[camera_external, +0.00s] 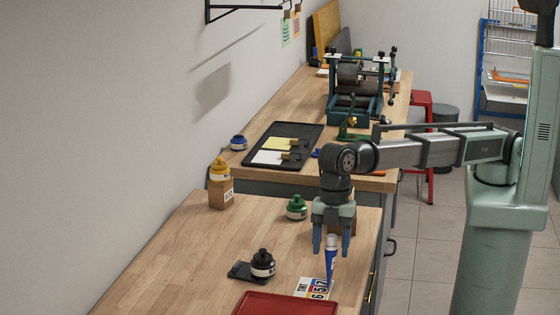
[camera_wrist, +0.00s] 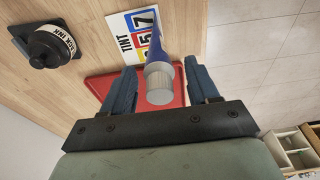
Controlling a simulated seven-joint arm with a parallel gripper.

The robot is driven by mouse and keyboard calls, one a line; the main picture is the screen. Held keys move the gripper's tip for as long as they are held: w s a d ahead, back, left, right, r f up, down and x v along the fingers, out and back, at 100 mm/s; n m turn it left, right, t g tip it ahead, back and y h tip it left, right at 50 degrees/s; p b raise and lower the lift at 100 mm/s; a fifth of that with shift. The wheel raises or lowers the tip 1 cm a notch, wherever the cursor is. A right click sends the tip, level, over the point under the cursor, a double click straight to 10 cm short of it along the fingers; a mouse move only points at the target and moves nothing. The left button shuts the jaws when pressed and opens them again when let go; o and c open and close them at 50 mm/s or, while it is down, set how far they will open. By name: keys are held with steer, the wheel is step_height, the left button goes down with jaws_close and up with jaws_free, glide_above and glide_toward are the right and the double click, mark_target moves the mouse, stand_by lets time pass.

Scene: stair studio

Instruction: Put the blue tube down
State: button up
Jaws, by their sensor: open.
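The blue tube (camera_external: 330,265) has a pale grey cap at its top and is roughly upright, a little tilted. Its lower end meets the printed number card (camera_external: 307,284) in the outside view; I cannot tell whether it bears on it. My gripper (camera_external: 331,248) points down over the tube with its fingers on either side of the cap. In the wrist view the tube (camera_wrist: 155,53) lies between the open fingers (camera_wrist: 160,92), with a gap on each side. The card (camera_wrist: 127,37) shows behind the tube there.
A red tray (camera_external: 285,304) lies at the near table edge. A black ink bottle (camera_external: 263,265) sits on a dark pad left of the tube. A green-capped bottle (camera_external: 297,207) and a yellow-topped bottle (camera_external: 220,186) stand farther back. Bare wood (camera_external: 170,260) is free at the left.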

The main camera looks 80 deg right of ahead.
step_height(320, 180, up, 12)
steer(key=d, duration=0.1)
steer(key=shift+d, duration=0.4)
steer(key=shift+f, duration=0.15)
stand_by(0.3)
